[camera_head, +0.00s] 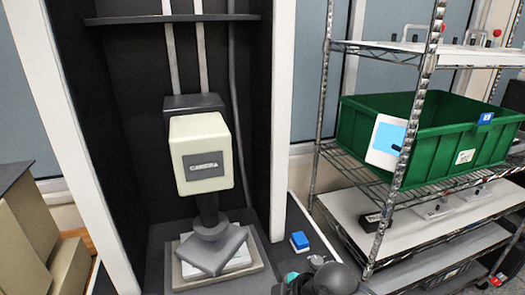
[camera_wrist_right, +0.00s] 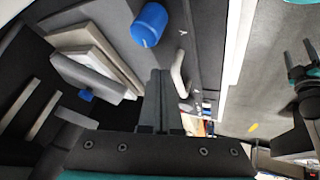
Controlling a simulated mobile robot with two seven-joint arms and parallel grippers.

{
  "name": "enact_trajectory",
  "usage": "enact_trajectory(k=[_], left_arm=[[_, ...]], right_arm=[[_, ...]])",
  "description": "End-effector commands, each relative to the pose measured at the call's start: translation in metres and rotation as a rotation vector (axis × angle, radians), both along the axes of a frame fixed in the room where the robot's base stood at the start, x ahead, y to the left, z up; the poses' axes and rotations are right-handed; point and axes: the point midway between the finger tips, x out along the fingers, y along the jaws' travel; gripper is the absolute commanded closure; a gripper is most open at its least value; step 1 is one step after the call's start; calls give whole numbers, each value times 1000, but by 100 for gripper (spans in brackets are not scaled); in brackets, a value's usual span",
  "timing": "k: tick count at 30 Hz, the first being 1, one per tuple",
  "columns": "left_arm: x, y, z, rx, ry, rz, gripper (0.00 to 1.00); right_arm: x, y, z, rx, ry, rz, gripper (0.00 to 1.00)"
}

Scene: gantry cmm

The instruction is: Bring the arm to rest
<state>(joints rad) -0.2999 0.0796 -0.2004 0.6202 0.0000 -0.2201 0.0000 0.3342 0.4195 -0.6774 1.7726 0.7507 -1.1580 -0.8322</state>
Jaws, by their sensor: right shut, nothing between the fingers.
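My right arm (camera_head: 325,278) shows as dark rounded links with a teal spot at the bottom edge of the head view. Its fingers are not clear there. In the right wrist view my right gripper (camera_wrist_right: 160,78) is shut, its two dark fingers together with nothing between them. The fingers point toward the dark surface of the machine. My left gripper is not seen in the head view.
A cream measuring head (camera_head: 206,155) hangs over a grey plate (camera_head: 258,273) in a dark machine frame. Wire shelving with a green crate (camera_head: 445,147) stands at right. The wrist view shows a blue cylinder (camera_wrist_right: 149,25) and pale handle (camera_wrist_right: 180,72).

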Motion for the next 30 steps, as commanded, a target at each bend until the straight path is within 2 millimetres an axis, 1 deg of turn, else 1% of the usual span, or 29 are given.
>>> enact_trajectory(k=[1, 4, 8, 11, 12, 18, 28, 29, 30], left_arm=[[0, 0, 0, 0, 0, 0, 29], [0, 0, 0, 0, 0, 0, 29], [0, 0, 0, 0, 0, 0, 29], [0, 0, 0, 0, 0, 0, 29], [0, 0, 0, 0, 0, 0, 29], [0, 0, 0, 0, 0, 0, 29], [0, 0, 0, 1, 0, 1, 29], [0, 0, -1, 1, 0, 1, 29], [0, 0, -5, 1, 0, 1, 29]], right_arm=[[-16, 3, -3, 20, 32, -49, 100], [-40, 0, -6, 42, 92, -177, 100], [-70, -16, -8, 60, 168, -374, 100], [-93, -36, -10, 63, 227, -549, 100], [-102, -46, -11, 61, 249, -622, 100], [-141, -91, -12, 36, 326, -924, 100], [-198, -151, -7, -24, 388, -1294, 100], [-201, -155, -8, -31, 392, -1320, 100], [-196, -153, -22, -32, 393, -1309, 100]])
